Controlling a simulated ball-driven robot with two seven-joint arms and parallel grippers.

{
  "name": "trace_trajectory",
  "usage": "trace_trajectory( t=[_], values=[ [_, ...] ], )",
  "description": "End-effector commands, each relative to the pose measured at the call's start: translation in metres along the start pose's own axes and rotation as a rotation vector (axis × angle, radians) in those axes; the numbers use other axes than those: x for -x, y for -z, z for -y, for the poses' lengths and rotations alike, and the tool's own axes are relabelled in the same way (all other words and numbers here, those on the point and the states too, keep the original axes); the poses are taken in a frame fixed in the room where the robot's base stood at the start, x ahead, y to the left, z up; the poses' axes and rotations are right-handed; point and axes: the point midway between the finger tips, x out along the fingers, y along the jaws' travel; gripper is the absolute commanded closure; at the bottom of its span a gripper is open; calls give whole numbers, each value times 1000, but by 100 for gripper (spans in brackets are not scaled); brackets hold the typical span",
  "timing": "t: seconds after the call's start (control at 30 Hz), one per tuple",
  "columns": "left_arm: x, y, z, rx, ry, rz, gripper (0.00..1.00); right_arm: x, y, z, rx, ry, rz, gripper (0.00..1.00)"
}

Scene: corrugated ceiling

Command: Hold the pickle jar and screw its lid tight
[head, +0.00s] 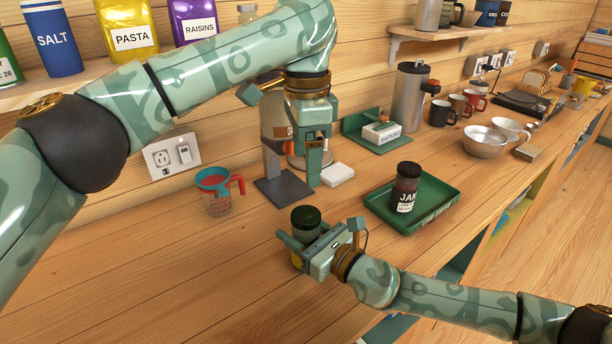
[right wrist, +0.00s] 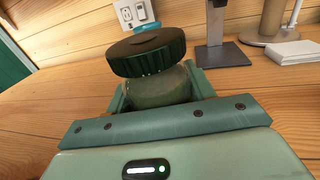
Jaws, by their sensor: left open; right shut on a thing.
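The pickle jar (right wrist: 160,88) stands on the counter with its dark green ribbed lid (head: 306,217) on top. In the right wrist view the lid (right wrist: 148,53) sits over the jar's mouth and looks slightly tilted; I cannot tell how tight it is. My right gripper (head: 303,248) is shut around the jar's body below the lid and hides much of it. My left gripper (head: 308,180) is open and empty, pointing down above the counter, behind the jar and higher than its lid.
A green tray (head: 446,200) with a dark jar (head: 405,187) is to the right. The front left counter is clear.

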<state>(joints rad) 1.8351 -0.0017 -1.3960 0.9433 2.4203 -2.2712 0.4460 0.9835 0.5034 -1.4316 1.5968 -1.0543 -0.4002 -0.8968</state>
Motion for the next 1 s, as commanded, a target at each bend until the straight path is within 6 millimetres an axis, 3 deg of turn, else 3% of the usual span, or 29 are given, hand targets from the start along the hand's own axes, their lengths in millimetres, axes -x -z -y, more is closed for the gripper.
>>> trace_trajectory(
  t=[0.37,0.4,0.47,0.8,1.0],
  values=[
    [7,0,0,-1,-1,0,25,0,0,0,-1,-1,-1,100],
    [7,0,0,-1,-1,0,25,0,0,0,-1,-1,-1,38],
    [7,0,0,-1,-1,0,25,0,0,0,-1,0,-1,21],
    [7,0,0,-1,-1,0,25,3,0,0,-1,0,-1,21],
    [14,0,-2,-1,3,-1,25,30,0,0,-2,1,-3,21]
  ],
)
